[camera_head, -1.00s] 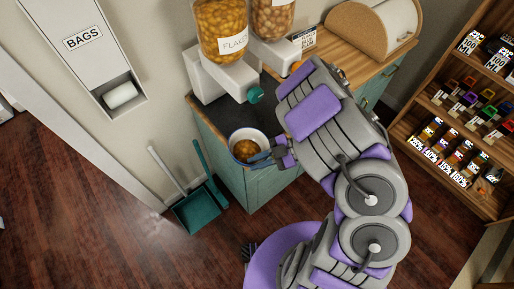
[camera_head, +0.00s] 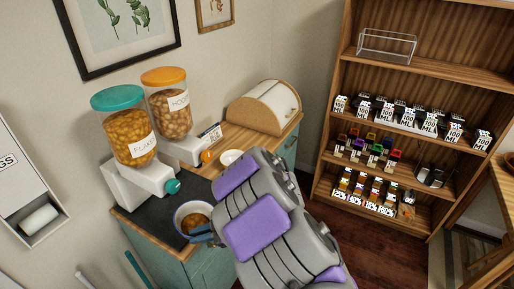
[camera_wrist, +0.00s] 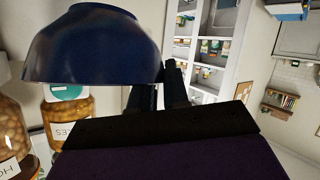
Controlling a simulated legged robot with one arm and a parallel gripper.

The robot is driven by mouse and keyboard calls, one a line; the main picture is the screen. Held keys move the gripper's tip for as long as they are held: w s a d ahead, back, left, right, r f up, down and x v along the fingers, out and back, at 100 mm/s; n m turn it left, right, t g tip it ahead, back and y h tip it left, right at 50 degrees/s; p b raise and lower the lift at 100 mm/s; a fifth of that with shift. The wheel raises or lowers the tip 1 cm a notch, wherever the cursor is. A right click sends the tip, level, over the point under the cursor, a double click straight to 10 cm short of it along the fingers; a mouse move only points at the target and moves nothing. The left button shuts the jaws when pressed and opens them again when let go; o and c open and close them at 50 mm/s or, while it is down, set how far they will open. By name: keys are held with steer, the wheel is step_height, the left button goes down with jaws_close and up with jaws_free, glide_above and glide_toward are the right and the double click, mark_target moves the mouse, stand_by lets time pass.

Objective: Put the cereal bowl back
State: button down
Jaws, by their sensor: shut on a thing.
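The cereal bowl (camera_head: 190,219) is dark blue outside and white inside, with brown-orange cereal in it. In the head view it is at the front edge of the counter, below the flakes dispenser. My gripper (camera_head: 212,236) is shut on its near right rim; the arm partly hides the jaws. In the wrist view the bowl (camera_wrist: 92,48) fills the upper left, gripped at its rim by my gripper (camera_wrist: 160,85). I cannot tell whether the bowl touches the counter.
The flakes dispenser (camera_head: 133,140) and a hoops dispenser (camera_head: 169,110) stand behind the bowl. A small white bowl (camera_head: 231,158) and a bread box (camera_head: 262,104) are farther along the wooden counter (camera_head: 240,136). A stocked wooden shelf (camera_head: 395,160) stands at right, with open floor before it.

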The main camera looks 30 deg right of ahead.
steer(key=w+d+r+m+t+h, duration=0.3)
steer(key=w+r+m+t+h, duration=0.1)
steer(key=r, duration=0.4)
steer(key=w+d+r+m+t+h, duration=0.4)
steer(key=w+r+m, duration=0.2)
steer(key=w+r, duration=0.2)
steer(key=shift+w+r+h, duration=0.3)
steer(key=shift+w+r, duration=0.05)
steer(key=shift+r, duration=0.2)
steer(key=shift+w+f, duration=0.1)
